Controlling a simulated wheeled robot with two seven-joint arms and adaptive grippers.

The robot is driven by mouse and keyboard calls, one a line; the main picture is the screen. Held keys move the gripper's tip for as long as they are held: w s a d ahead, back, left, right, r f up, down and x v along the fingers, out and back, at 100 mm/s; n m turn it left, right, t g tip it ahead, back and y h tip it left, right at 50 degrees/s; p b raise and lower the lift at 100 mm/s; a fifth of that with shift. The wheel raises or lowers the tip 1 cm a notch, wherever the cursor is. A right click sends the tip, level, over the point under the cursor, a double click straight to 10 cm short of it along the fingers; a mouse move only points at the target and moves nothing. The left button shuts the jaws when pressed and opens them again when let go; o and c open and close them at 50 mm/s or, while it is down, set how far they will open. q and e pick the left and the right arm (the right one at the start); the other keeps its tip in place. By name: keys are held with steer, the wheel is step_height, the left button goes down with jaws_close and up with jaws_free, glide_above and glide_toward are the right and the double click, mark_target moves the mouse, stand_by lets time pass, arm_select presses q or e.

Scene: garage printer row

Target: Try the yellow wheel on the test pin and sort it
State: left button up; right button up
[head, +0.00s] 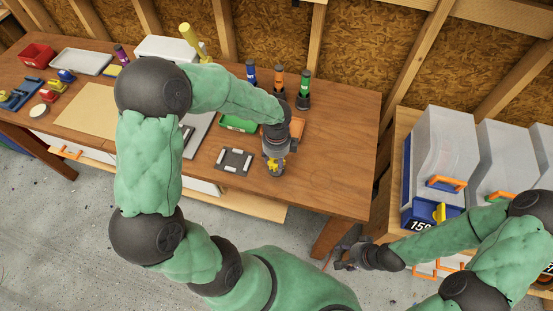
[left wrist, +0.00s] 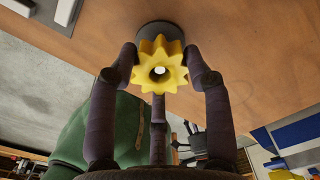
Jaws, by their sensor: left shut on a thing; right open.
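The yellow toothed wheel (left wrist: 160,54) is held between the fingers of my left gripper (left wrist: 163,78), which is shut on it. In the head view the wheel (head: 272,166) shows as a small yellow patch under my left gripper (head: 275,160), low over the bench's right part. In the left wrist view a dark round base (left wrist: 158,32) stands on the wood directly behind the wheel. A bright spot shows in the wheel's hole; I cannot tell whether it is a pin tip or whether the wheel is seated. My right gripper (head: 343,266) is open and empty, beside the bench.
A green tray (head: 232,126) and an orange tray (head: 298,124) lie behind my left gripper. A dark plate with pale bars (head: 235,161) lies left of it. The bench (head: 340,150) is clear on the right.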

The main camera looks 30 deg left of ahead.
arm_select(q)
steer(key=shift+r+p, duration=2.2)
steer(key=shift+r, duration=0.35)
steer(key=shift+s+f, duration=0.1)
